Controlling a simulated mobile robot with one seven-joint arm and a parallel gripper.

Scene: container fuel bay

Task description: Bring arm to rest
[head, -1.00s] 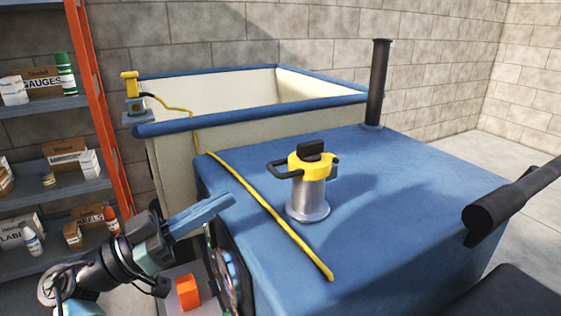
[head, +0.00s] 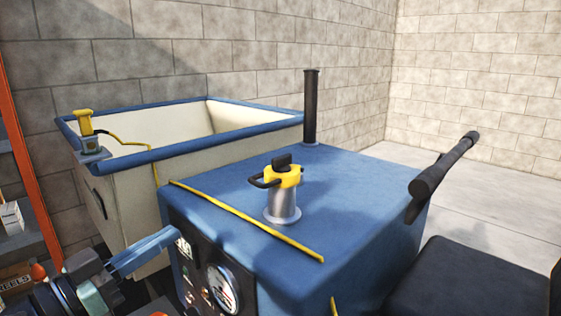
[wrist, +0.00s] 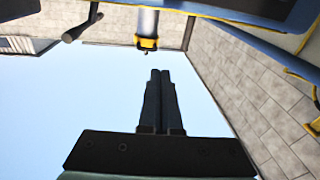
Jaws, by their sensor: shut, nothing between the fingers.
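My gripper (head: 175,240) is at the lower left of the head view, beside the left front edge of the blue machine (head: 345,205). In the wrist view my gripper (wrist: 160,75) has its two dark fingers pressed together with nothing between them. My arm reaches up from the bottom left corner of the head view. A grey filler neck (head: 283,208) with a yellow and black cap (head: 283,173) stands on the machine's top, apart from my gripper. The cap also shows in the wrist view (wrist: 147,43).
A cream bin with a blue rim (head: 240,112) stands behind the machine, with a yellow handle (head: 84,122) at its left corner. A black pipe (head: 310,105) rises from the machine. A gauge panel (head: 220,285) faces front. Shelves (head: 30,190) stand left.

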